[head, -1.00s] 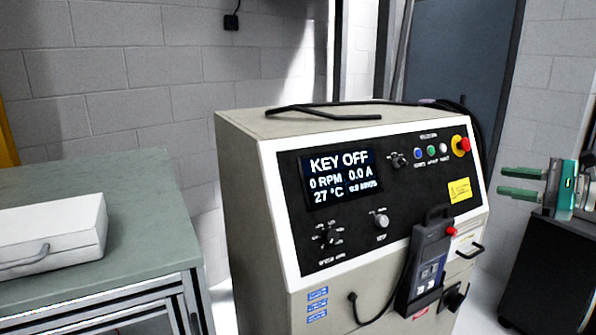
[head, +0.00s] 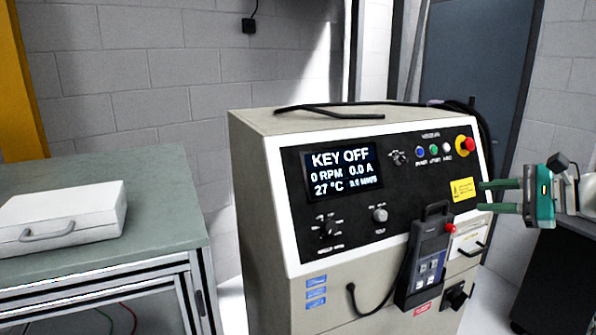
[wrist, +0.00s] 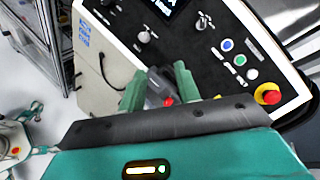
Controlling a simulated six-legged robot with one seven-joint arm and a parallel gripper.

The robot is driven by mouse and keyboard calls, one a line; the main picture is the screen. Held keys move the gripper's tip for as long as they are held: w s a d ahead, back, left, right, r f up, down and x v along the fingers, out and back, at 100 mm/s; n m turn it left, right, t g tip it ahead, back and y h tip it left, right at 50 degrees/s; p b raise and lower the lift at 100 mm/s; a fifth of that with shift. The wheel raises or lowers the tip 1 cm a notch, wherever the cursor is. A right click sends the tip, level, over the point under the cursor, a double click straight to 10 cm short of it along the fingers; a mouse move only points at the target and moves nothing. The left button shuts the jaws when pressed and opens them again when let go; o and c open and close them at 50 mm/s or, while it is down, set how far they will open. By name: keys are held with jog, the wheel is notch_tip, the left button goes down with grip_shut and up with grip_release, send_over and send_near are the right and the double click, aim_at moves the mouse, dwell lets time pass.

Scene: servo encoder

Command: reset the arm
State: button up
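My gripper (head: 499,196) shows at the right of the head view, with two green fingers parallel and apart, pointing left toward the cabinet. It is open and nothing shows between the fingers. In the wrist view the gripper (wrist: 158,82) reaches over the control panel, its fingers in front of the pendant, which they partly hide. The control cabinet (head: 262,205) stands in the middle of the head view. Its screen (head: 342,172) reads KEY OFF, 0 RPM, 0.0 A, 27 °C. The handheld pendant (head: 428,258) with a red button hangs on the cabinet front.
A red emergency stop (head: 465,144) on a yellow ring sits at the panel's upper right; it also shows in the wrist view (wrist: 267,94). A green-topped bench (head: 150,185) with a white case (head: 62,218) stands at left. A black cable (head: 330,112) lies on the cabinet top.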

jog(key=s+a+f+n+g+h, duration=0.2)
jog(key=a+f+n, duration=0.1)
jog(key=a, duration=0.7)
jog(key=s+a+f+n+g+h, duration=0.1)
jog(key=s+a+f+n+g, duration=0.25)
jog(key=a, duration=0.55)
jog(key=s+a+f+n+h, duration=0.6)
jog(key=s+a+f+n, duration=0.3)
jog(key=s+f+n, duration=0.3)
jog(key=s, duration=0.2)
jog(key=shift+s+a+f, duration=0.25)
jog(key=shift+s+a, duration=0.05)
jog(key=shift+s, duration=0.1)
jog(key=shift+o, duration=0.6)
